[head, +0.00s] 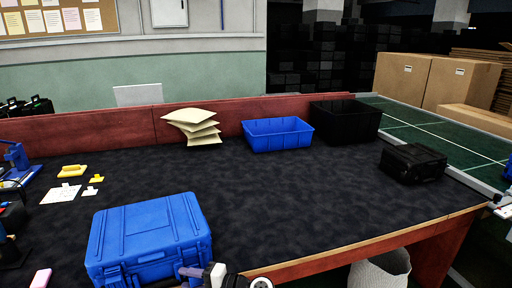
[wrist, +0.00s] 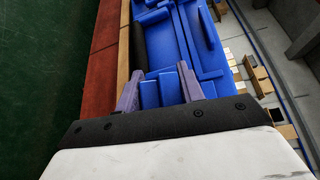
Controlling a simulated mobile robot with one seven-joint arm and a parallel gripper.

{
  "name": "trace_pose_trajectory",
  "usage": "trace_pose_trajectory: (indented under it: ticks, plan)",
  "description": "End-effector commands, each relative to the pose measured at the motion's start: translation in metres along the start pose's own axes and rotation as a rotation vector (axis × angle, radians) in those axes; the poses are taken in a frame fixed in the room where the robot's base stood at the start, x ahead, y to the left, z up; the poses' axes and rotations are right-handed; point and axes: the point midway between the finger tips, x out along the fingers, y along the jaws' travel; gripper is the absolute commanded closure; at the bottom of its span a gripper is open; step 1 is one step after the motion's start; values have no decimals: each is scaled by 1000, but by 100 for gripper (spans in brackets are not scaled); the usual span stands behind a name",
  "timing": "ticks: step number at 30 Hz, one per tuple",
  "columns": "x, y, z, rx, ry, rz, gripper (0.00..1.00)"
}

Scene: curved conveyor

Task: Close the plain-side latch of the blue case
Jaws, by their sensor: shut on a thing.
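The blue case (head: 150,232) lies at the front left of the dark table, with its lid down. It fills the upper middle of the wrist view (wrist: 168,45), seen close, with its handle at its front. My gripper (head: 192,272) is at the near right front of the case, partly cut off by the bottom edge. In the wrist view my gripper's two purple fingers (wrist: 160,90) stand on either side of a blue latch (wrist: 160,88) on the case front and are shut on it. I cannot tell how far the latch is turned, nor see any side markings.
A blue bin (head: 277,136), a black bin (head: 345,122) and a stack of pale envelopes (head: 193,126) stand at the back. A black case (head: 412,163) sits at the right. Yellow pieces (head: 73,171) and cards lie left. The table's middle (head: 290,195) is clear.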

Motion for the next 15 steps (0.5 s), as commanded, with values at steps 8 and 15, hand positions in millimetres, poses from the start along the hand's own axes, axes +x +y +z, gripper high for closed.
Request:
trace_pose_trajectory:
  ticks: [8, 15]
  plan:
    - [-3, 1, -6, -2, -94, -2, 75]
    - [-7, 1, -11, 0, -224, -1, 75]
